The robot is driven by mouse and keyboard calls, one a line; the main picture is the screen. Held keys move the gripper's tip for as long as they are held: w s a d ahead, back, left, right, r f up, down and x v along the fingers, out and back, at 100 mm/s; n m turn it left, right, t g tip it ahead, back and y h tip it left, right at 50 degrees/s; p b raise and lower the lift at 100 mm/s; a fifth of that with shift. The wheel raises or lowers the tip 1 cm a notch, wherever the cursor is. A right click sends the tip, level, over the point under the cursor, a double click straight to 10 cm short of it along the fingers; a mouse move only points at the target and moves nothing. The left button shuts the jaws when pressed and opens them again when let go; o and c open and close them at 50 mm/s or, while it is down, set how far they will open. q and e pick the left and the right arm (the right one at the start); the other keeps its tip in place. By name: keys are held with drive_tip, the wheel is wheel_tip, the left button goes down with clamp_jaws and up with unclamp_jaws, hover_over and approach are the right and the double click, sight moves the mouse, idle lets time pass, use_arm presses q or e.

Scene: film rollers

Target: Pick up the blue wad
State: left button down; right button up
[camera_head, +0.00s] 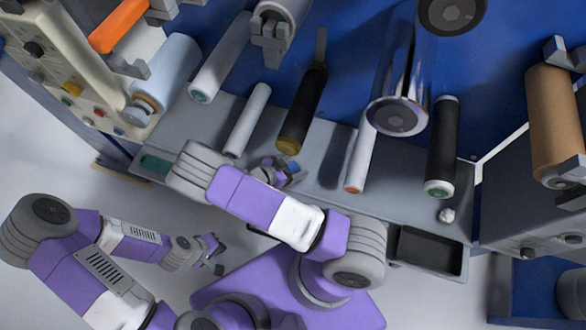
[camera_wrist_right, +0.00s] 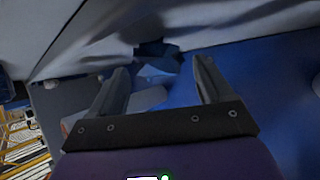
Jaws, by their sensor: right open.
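The blue wad (camera_head: 293,167) is a small crumpled blue piece on the grey machine ledge, left of centre in the head view. In the right wrist view the wad (camera_wrist_right: 155,68) shows faceted light and dark blue sides, at the gap between my fingertips. My right gripper (camera_head: 284,172) is right beside the wad in the head view; its fingers (camera_wrist_right: 160,75) are apart in the wrist view. I cannot tell whether they touch it. My left gripper (camera_head: 213,250) hangs low at the left, away from the ledge; its jaws are too small to read.
Above the ledge (camera_head: 330,185) stick out several rollers, including a black one (camera_head: 303,108), a white one (camera_head: 247,118) and a chrome one (camera_head: 397,115). A white crumpled wad (camera_head: 446,215) lies at the ledge's right, near a black tray (camera_head: 430,248). A green item (camera_head: 155,164) sits at the left end.

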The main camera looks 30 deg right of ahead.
drive_tip(key=c, duration=1)
drive_tip(key=shift+r, duration=0.2)
drive_tip(key=shift+c, duration=0.2)
